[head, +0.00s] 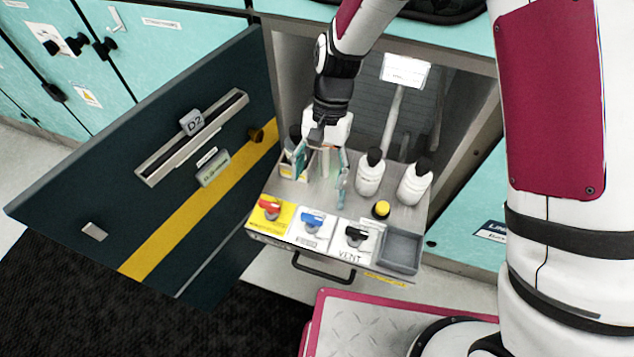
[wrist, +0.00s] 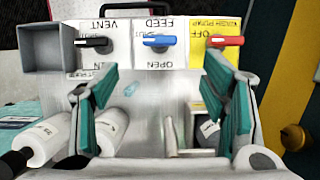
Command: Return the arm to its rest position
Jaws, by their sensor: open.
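My gripper (head: 322,165) is over the back part of a pulled-out metal shelf (head: 290,207) in the open cabinet, pointing down. In the wrist view its two teal-padded fingers (wrist: 163,90) are spread wide apart, with grey shelf surface between their tips and nothing gripped. My white and dark-red arm reaches in from the top of the head view. The gripper partly hides a small open box at the shelf's back left. I cannot tell how high the fingertips are above the shelf.
Two white bottles with black caps (head: 370,172) (head: 414,180) stand right of my gripper. Red (head: 270,208), blue (head: 312,220) and black (head: 357,237) valve handles line the front, beside a grey bin (head: 401,250). A yellow button (head: 381,208) sits behind. The open door (head: 150,190) stands left.

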